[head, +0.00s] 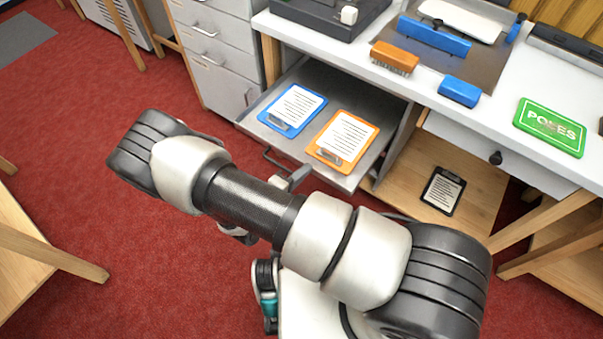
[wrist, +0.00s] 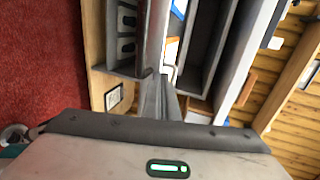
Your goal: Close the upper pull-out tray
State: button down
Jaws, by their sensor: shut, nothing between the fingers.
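The upper pull-out tray (head: 358,179), a grey metal tray, stands pulled out from under the white bench top in the head view. A blue clipboard (head: 291,110) and an orange clipboard (head: 343,139) lie in it. A bar handle (head: 277,160) is on its front edge, partly hidden by my arm. My gripper (head: 291,179) is shut and empty, close to the tray's front; my arm hides most of it.
A black clipboard (head: 442,190) lies on the lower wooden shelf. A grey drawer cabinet (head: 213,55) stands left of the tray. A white drawer with a dark knob (head: 495,157) is to the right. An orange brush (head: 395,58) and a green sign (head: 550,127) are on the bench top.

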aim_at(353, 116)
jog(key=w+d, duration=0.6)
jog(key=w, duration=0.1)
jog(key=w+d+b, duration=0.1)
jog(key=w+d, duration=0.5)
jog(key=w, duration=0.2)
jog(key=w+d+b, duration=0.1)
jog(key=w+d, duration=0.4)
jog(key=w, duration=0.2)
jog(key=shift+w+d, duration=0.3)
jog(key=shift+d, duration=0.1)
jog(key=shift+w+d+b, duration=0.35)
jog(key=shift+w+d, duration=0.1)
jog(key=shift+w, duration=0.15)
jog(key=shift+r, duration=0.1)
jog(key=shift+s+a, duration=0.2)
jog(key=p+v, duration=0.1)
jog(key=v, duration=0.3)
jog(key=f+p+v, duration=0.1)
jog(key=v, duration=0.4)
jog(key=p+v, duration=0.1)
jog(key=v, duration=0.3)
jog(key=shift+s+a+f, duration=0.1)
jog(key=shift+s+a, duration=0.15)
jog(key=shift+s, duration=0.1)
